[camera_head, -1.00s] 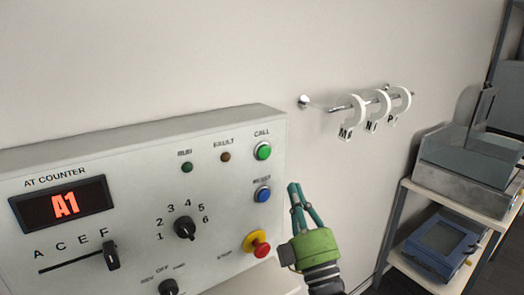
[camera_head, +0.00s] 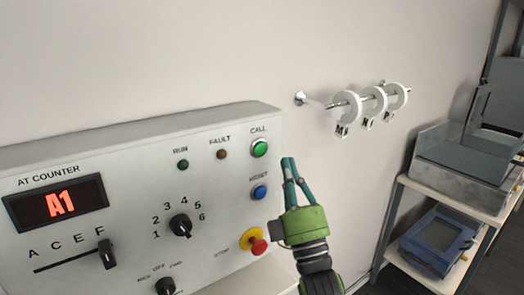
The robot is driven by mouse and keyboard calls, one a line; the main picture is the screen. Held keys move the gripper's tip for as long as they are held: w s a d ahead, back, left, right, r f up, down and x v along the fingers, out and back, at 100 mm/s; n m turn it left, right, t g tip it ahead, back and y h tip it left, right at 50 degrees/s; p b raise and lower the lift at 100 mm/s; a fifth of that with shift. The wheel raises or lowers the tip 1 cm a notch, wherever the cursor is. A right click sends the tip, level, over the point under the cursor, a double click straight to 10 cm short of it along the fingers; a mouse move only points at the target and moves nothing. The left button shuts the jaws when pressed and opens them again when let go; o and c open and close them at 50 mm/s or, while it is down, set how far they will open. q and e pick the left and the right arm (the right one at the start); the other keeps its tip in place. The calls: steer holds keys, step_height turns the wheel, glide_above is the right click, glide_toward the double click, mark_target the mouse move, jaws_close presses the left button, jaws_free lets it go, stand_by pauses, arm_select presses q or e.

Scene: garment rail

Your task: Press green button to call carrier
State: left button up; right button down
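The green button (camera_head: 260,149) sits under the label CALL at the top right of the grey control panel (camera_head: 100,165). My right gripper (camera_head: 290,168) points upward just to the right of the panel's edge, a little right of and below the green button. It appears apart from the button. Its two teal fingers are close together at the tips, with a narrow gap lower down, and nothing shows between them. My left gripper is not in view.
A blue RESET button (camera_head: 259,192) and a red stop knob on a yellow base (camera_head: 259,246) sit below the green button. A wall rail (camera_head: 345,104) holds white size rings. A shelf (camera_head: 455,200) with bins and a blue device (camera_head: 438,243) stands at right.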

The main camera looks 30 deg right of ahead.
mark_target(260, 149)
steer(key=shift+w+a+b, duration=0.2)
steer(key=shift+w+b, duration=0.1)
steer(key=shift+w, duration=2.4)
steer(key=shift+w, duration=0.45)
